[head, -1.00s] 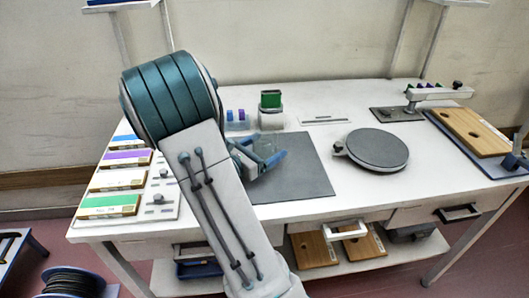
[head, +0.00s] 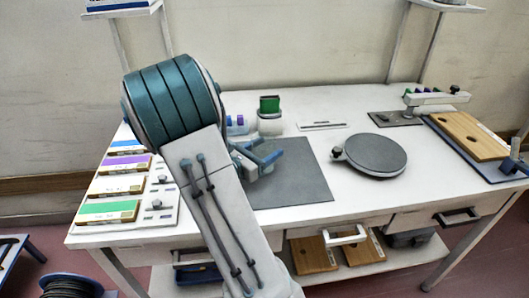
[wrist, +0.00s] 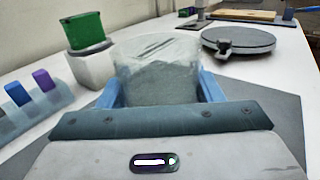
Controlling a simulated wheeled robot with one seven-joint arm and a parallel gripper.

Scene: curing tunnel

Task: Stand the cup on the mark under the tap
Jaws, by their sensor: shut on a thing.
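My gripper (wrist: 158,92) is shut on a clear, see-through cup (wrist: 158,70), which shows between the blue fingers in the wrist view. The cup looks upright and is over the dark grey mat; whether it touches the mat I cannot tell. In the head view my gripper (head: 268,158) is partly hidden by my arm, and the cup is hard to make out there. A white arm with a black knob, which looks like the tap (head: 437,98), stands at the back right on a dark plate (head: 386,119). I cannot make out a mark under it.
A round grey turntable (head: 376,156) stands right of the mat (head: 310,180). A white holder (head: 270,125) with a green block is behind my gripper. A wooden board (head: 468,136) lies at the right. Boxes (head: 110,187) line the left edge. The table's front middle is clear.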

